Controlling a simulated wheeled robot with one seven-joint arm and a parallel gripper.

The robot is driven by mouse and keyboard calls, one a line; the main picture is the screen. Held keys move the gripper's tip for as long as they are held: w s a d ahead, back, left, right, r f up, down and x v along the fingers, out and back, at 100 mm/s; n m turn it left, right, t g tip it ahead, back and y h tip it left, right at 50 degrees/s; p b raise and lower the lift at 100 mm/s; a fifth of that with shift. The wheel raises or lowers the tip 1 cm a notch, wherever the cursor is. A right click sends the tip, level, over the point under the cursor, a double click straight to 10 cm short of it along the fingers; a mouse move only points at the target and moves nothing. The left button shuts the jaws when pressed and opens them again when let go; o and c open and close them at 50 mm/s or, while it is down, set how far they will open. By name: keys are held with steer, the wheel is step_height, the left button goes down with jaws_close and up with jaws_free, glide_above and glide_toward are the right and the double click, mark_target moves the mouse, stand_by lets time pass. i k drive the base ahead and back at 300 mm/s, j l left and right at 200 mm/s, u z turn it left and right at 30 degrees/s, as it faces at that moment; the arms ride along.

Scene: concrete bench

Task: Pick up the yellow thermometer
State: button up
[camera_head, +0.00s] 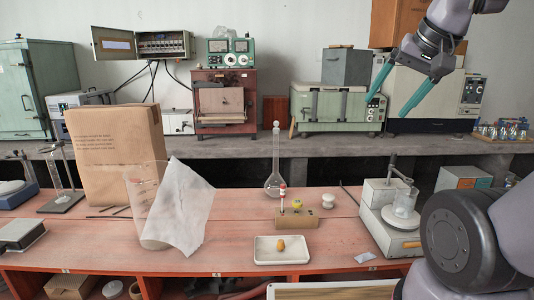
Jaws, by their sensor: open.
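A wooden block (297,218) stands on the red bench near the middle. A small yellow piece (296,204) shows at its top, and a thin red-and-white piece (283,190) stands upright beside it. The yellow piece may be the thermometer, but it is too small to tell. My gripper (387,107) has two teal fingers spread apart with nothing between them. It is high at the upper right, in front of the back shelf's instruments, above and to the right of the block and clear of the bench.
A white tray (260,256) holding a small brownish-yellow lump lies in front of the block. A tall glass flask (273,180) stands behind it. A large beaker with a white sheet (185,205) stands left. A balance-like device (388,232) stands right.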

mark_target(297, 202)
steer(key=l+u, duration=0.65)
steer(key=k+l, duration=0.05)
